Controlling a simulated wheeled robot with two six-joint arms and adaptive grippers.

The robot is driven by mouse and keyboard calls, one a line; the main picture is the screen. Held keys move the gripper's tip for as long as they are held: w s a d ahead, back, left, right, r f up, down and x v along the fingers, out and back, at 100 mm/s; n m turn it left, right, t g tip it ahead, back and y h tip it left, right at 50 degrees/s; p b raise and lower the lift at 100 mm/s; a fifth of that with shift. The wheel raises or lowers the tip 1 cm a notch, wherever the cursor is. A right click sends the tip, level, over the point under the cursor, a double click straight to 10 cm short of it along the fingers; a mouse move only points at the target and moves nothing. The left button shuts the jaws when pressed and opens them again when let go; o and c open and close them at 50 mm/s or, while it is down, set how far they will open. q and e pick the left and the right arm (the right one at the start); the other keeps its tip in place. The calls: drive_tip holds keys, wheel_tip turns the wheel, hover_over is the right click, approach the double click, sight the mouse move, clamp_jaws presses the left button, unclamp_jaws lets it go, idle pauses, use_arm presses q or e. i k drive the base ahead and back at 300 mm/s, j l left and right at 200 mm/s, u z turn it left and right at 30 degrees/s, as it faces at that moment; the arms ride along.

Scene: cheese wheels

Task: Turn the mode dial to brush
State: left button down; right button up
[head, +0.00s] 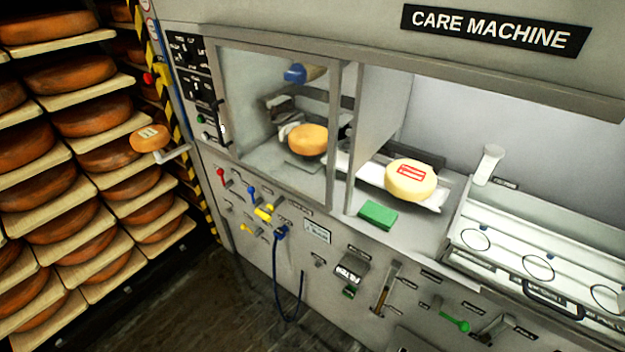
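The care machine (380,285) fills the middle and right of the head view. A narrow control panel (198,104) runs up its left side, with black labelled plates (187,51) and small knobs. The lettering is too small to read, so I cannot tell which control is the mode dial or where it points. Neither of my grippers shows in this view.
A cheese rack (70,160) stands at the left. A windowed chamber (290,110) holds an orange cheese wheel (307,140). A pale cheese wheel (411,180) and green block (378,214) sit right of it. Coloured levers and a hanging blue hose (277,280) line the front.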

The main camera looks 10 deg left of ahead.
sight(185, 57)
drive_tip(key=j, duration=0.85)
drive_tip(key=i+j, duration=0.15)
drive_tip(key=j, duration=0.75)
drive_tip(key=j+u, duration=0.1)
drive_tip(key=j, duration=0.75)
drive_tip(key=i, duration=0.05)
